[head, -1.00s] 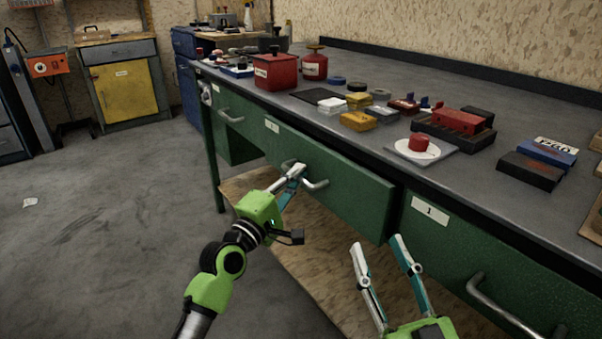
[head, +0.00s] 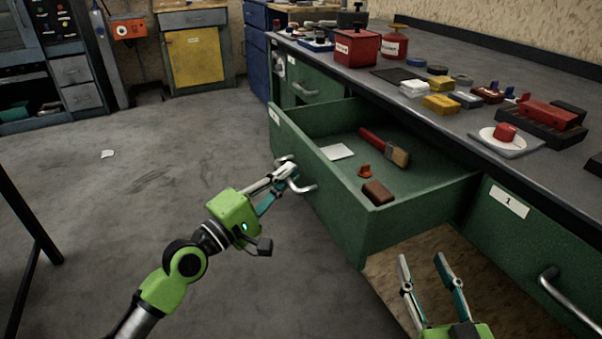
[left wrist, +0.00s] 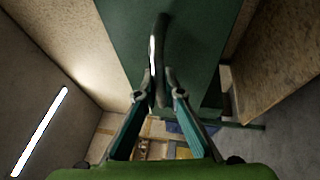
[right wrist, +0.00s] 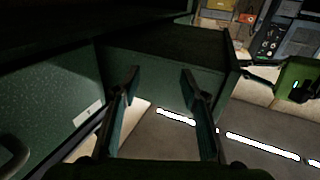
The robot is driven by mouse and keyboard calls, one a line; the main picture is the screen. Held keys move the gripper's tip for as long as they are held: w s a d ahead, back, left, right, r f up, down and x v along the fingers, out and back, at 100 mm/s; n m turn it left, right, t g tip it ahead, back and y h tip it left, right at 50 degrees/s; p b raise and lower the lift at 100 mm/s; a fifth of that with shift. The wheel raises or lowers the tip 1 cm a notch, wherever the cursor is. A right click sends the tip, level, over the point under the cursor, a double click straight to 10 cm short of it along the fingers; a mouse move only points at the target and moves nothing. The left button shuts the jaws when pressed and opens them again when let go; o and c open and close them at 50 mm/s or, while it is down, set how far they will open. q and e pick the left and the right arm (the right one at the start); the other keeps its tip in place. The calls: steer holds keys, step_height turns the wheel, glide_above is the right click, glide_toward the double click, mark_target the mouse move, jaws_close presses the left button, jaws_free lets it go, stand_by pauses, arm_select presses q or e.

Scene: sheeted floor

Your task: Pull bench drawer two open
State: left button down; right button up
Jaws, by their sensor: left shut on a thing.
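The green bench drawer (head: 345,220) stands well out from the bench in the head view, its inside showing. My left gripper (head: 286,177) is shut on the drawer's metal handle (head: 305,187). The left wrist view shows the handle (left wrist: 158,60) between the left fingers (left wrist: 161,92). In the drawer lie a red-handled brush (head: 385,147), a white card (head: 337,151), a small orange piece (head: 364,171) and a brown block (head: 377,192). The label on its front is too oblique to read. My right gripper (head: 425,272) is open and empty, beside the drawer's near side.
A closed drawer labelled 1 (head: 509,202) with a handle is at the right. Another green drawer (head: 310,85) is beyond the open one. The bench top (head: 455,115) holds red cans, coloured boxes and a red button. The floor (head: 130,210) at left is mostly clear.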

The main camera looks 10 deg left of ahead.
arm_select(q)
steer(key=shift+s+a, duration=0.3)
steer(key=shift+a, duration=0.05)
arm_select(e)
steer(key=shift+a+r+t, duration=0.1)
steer(key=shift+r+t, duration=0.2)
steer(key=shift+r, duration=0.2)
arm_select(q)
steer(key=shift+f, duration=0.1)
steer(key=c, duration=2.1)
jaws_free()
steer(key=shift+c, duration=0.2)
steer(key=v, duration=1.2)
